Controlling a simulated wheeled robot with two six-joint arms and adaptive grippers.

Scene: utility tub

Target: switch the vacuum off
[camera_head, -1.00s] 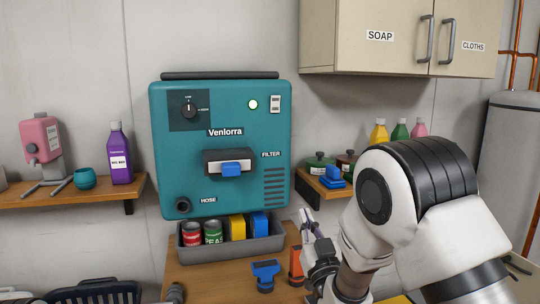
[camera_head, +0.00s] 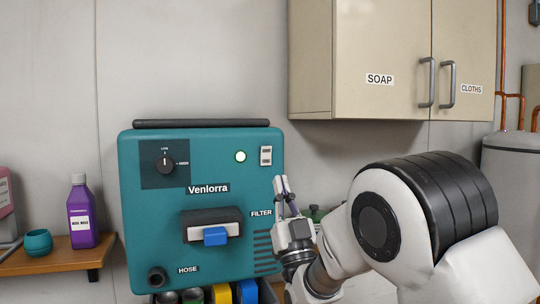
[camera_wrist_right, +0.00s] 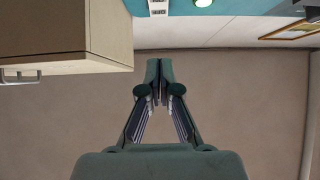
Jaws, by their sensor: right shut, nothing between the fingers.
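The teal vacuum unit (camera_head: 215,185), labelled Venlorra, is on the wall in the head view. A white rocker switch (camera_head: 265,156) is at its upper right, beside a lit green lamp (camera_head: 240,157). A black dial (camera_head: 165,165) is at its upper left. My right gripper (camera_head: 281,180) is shut and empty, its fingertips pointing up just below and right of the switch. I cannot tell its exact distance from the panel. In the right wrist view the shut fingertips (camera_wrist_right: 158,62) point toward the switch (camera_wrist_right: 158,7) and the green lamp (camera_wrist_right: 203,3) at the top edge. My left gripper is not in view.
A beige cabinet (camera_head: 385,50) marked SOAP and CLOTHS hangs above right of my right gripper; it also shows in the wrist view (camera_wrist_right: 60,30). A blue-handled filter drawer (camera_head: 215,236) is on the unit. A purple bottle (camera_head: 82,212) stands on the left shelf (camera_head: 60,262).

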